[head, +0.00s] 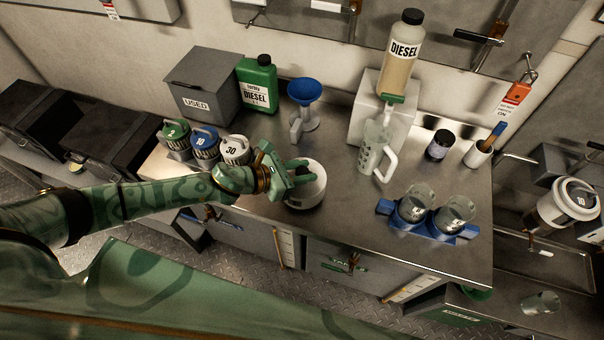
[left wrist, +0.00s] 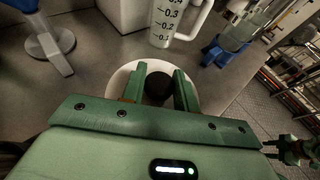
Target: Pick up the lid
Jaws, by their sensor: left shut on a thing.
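The lid is a round white piece (head: 313,190) with a dark knob (left wrist: 158,88), on the steel counter left of the middle in the head view. My left gripper (head: 293,178) reaches over it from the left. In the left wrist view the two green fingers (left wrist: 158,92) stand on either side of the dark knob and are shut on it. The white rim (left wrist: 124,75) shows behind the fingers; its near part is hidden. I cannot tell whether the lid touches what is beneath it. A green gripper, apparently my right one (left wrist: 297,150), shows small at the right edge of the left wrist view; its jaws are unclear.
Numbered canisters (head: 205,141) stand left of the lid. A blue funnel (head: 304,91) is behind it. A clear jug (head: 376,150) stands under the diesel bottle (head: 401,55). Two glass beakers (head: 417,203) sit in a blue holder (head: 427,230) to the right. The counter just right of the lid is clear.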

